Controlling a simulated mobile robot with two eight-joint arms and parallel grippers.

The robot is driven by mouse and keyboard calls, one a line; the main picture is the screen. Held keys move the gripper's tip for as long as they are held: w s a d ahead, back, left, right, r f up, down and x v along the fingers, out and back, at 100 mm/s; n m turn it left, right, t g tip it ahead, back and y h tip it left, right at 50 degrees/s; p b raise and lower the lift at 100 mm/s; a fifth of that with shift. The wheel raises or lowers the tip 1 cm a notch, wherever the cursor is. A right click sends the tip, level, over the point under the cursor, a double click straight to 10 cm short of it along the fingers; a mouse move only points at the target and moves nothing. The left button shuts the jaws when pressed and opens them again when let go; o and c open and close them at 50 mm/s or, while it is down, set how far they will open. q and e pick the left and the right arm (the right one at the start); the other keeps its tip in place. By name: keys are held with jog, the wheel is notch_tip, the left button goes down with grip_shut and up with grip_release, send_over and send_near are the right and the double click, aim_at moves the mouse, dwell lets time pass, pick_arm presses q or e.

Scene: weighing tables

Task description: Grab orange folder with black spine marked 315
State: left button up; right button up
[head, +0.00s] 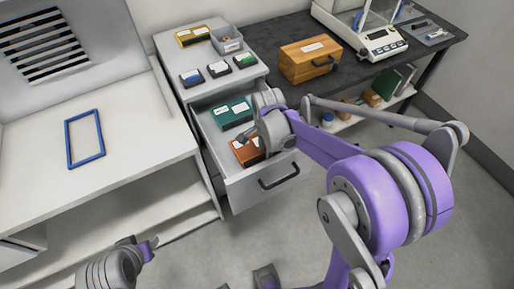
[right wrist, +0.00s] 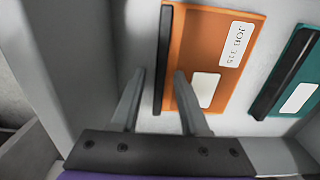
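The orange folder (head: 248,151) lies in the open drawer (head: 213,138). In the right wrist view the orange folder (right wrist: 205,45) has a black spine (right wrist: 163,50) on its left edge and a label reading JOB 315. My right gripper (right wrist: 160,73) is open, its fingertips at either side of the spine; one finger is over bare drawer floor, the other over the orange cover. I cannot tell whether they touch it. In the head view my right gripper (head: 243,138) partly hides the folder. My left gripper (head: 151,243) is low at the left, away from the drawer.
A teal folder (head: 233,114) lies beside the orange one, also in the right wrist view (right wrist: 294,80). The drawer front with its handle (head: 280,178) stands close by. A wooden box (head: 308,62) and a scale (head: 383,42) stand on the dark table. A blue frame (head: 85,138) lies on the white table.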

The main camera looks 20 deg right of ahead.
grip_shut()
